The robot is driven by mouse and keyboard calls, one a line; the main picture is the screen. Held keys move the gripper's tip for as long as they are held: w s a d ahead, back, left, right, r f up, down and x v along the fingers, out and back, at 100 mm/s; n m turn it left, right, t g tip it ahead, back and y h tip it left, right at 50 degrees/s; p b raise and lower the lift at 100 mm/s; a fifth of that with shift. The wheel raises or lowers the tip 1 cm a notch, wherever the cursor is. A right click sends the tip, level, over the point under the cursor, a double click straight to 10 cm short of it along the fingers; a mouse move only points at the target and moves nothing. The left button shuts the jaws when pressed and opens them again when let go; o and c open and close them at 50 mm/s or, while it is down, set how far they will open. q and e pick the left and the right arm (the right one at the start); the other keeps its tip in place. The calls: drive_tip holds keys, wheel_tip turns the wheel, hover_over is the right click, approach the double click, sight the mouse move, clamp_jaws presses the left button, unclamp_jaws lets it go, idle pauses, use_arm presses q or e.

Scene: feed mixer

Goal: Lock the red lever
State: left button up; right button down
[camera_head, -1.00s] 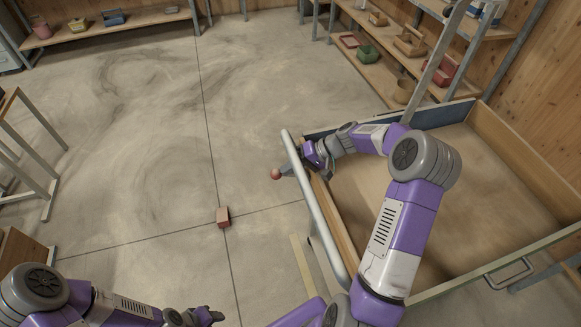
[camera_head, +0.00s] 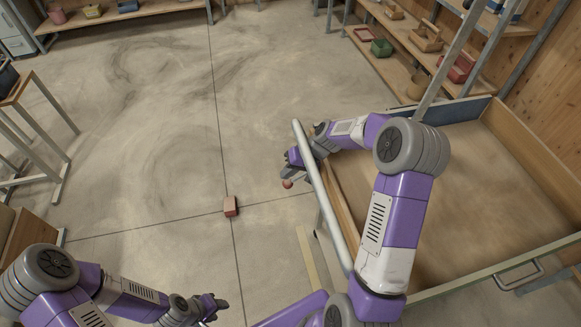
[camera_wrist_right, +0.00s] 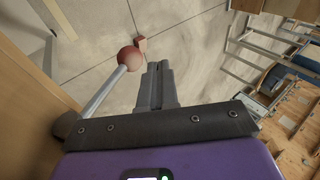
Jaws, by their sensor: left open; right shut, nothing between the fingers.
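The red lever has a round red knob (camera_head: 287,184) beside the grey rail on the left side of the large wooden bin. In the right wrist view its knob (camera_wrist_right: 130,57) sits on a grey rod that runs down left to a dark pivot by a wooden panel. My right gripper (camera_wrist_right: 158,68) is shut and empty, just right of the knob; I cannot tell if they touch. In the head view my right gripper (camera_head: 287,160) is just above the knob, partly hidden by the rail. My left gripper (camera_head: 219,304) is open and empty, low over the floor, away from the lever.
The grey rail (camera_head: 322,195) runs along the bin (camera_head: 470,170), close to my right wrist. A small reddish block (camera_head: 230,206) lies on the floor. Shelves with containers stand at the back right. The floor at centre left is clear.

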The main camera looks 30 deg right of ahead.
sight(289, 183)
drive_tip(key=shift+d+f+b, duration=0.1)
drive_tip(key=shift+f+b, duration=0.85)
drive_tip(key=shift+f, duration=0.6)
drive_tip(key=shift+s+f, duration=0.1)
